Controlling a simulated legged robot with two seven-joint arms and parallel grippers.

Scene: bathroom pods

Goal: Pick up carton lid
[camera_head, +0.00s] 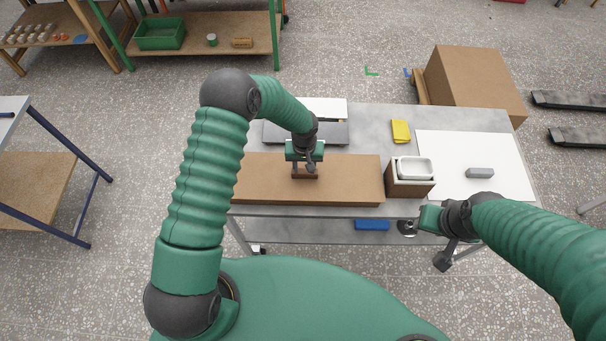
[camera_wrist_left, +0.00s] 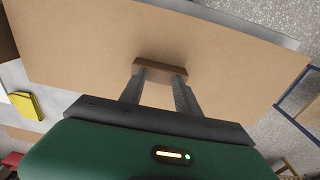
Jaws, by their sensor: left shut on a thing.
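The carton lid (camera_head: 345,178) is a flat brown cardboard panel at the front of the grey table. In the left wrist view the lid (camera_wrist_left: 90,40) fills much of the picture, with a darker brown handle block (camera_wrist_left: 160,68) on it. My left gripper (camera_head: 305,172) is over the lid and shut on the handle (camera_head: 305,176); its two fingers (camera_wrist_left: 160,80) reach the block in the wrist view. I cannot tell whether the lid is clear of what lies under it. My right gripper (camera_head: 440,225) is by the table's front right edge, its fingers mostly hidden.
A brown box with a white tray (camera_head: 415,168) stands right of the lid. A yellow cloth-like item (camera_head: 400,131) lies behind. A white board (camera_head: 440,145) carries a grey block (camera_head: 480,173) at right. A large cardboard box (camera_head: 475,85) stands behind the table.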

